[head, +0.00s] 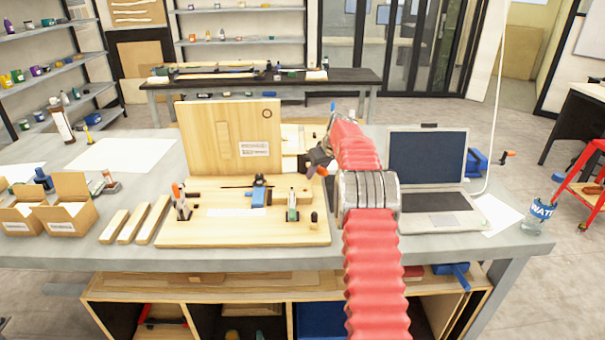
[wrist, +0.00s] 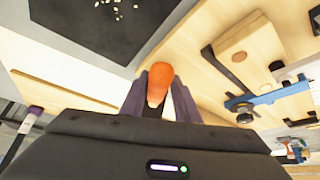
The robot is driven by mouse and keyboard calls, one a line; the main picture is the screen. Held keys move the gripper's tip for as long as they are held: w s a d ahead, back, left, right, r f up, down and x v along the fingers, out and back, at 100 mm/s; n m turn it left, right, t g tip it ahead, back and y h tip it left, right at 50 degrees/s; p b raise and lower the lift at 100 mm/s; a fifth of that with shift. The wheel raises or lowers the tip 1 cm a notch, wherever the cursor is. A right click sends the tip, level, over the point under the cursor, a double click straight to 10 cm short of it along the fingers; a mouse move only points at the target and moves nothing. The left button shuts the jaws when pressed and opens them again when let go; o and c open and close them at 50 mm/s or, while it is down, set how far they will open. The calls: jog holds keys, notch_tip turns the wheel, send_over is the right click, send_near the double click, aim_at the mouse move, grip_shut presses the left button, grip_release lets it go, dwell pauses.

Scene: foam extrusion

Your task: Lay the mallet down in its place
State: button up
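In the wrist view, my gripper (wrist: 159,92) has its two purple-grey fingers on either side of an orange rounded piece, which I take to be the mallet's handle (wrist: 159,80). The fingers look closed on it; the mallet's head cannot be made out. In the head view, my gripper (head: 314,163) is small and partly hidden by my red arm. It is near the right edge of the upright wooden board (head: 225,125), above the bench. A flat wooden base board (head: 200,235) lies in front. The mallet's place cannot be told for certain.
A laptop (head: 428,165) is to the right, with cardboard boxes (head: 70,205) and wooden strips (head: 130,222) to the left. The wrist view shows a dark square area (wrist: 110,25) holding pale bits.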

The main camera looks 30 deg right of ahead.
jog(key=shift+o, duration=1.4)
jog(key=shift+f, duration=0.1)
jog(key=shift+s, duration=0.1)
jog(key=v, duration=1.3)
jog(key=shift+r, duration=0.4)
jog(key=shift+d, duration=0.1)
